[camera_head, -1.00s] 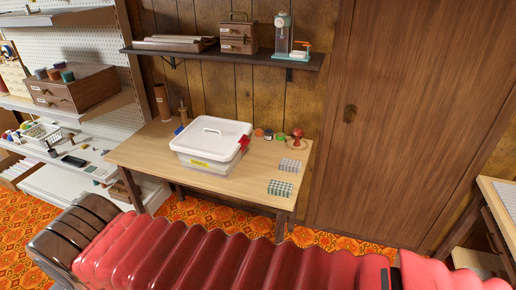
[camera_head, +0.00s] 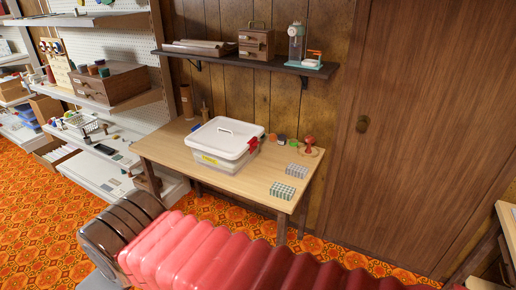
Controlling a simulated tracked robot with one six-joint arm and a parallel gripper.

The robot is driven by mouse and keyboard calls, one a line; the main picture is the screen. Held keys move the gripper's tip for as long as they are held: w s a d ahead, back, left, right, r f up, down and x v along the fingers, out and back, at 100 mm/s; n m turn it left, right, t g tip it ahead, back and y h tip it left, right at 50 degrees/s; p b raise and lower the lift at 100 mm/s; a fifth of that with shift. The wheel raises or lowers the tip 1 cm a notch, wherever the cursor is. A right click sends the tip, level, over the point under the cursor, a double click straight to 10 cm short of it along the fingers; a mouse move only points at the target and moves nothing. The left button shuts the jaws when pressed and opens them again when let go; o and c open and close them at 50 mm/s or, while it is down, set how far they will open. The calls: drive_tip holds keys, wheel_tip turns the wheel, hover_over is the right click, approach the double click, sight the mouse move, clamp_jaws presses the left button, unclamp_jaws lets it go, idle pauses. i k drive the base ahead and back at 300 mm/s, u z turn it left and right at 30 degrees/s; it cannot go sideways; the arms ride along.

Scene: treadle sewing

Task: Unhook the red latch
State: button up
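The red latch (camera_head: 253,145) sits on the right end of a clear plastic box (camera_head: 210,160) with a white lid (camera_head: 228,136). The lid lies flat on the box and has a handle on top. A yellow label is on the box's front side. A small blue part shows at the box's left end. The latch looks closed against the lid's edge, but it is small in view. The box stands on a light wooden table (camera_head: 250,186). My red ribbed arm cover fills the lower foreground. My gripper is not in view.
Two small patterned blocks (camera_head: 283,190) stand at the table's front right. Small jars (camera_head: 281,139) and a red-knobbed object (camera_head: 308,145) are behind them. A dark shelf (camera_head: 245,63) hangs above the table. Shelving with drawers (camera_head: 108,84) stands left; a wooden door (camera_head: 425,130) is right.

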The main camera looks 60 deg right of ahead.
sight(254, 143)
drive_tip(key=z, duration=1.95)
drive_tip(key=i, duration=1)
drive_tip(key=k, duration=0.5)
drive_tip(key=z, duration=0.05)
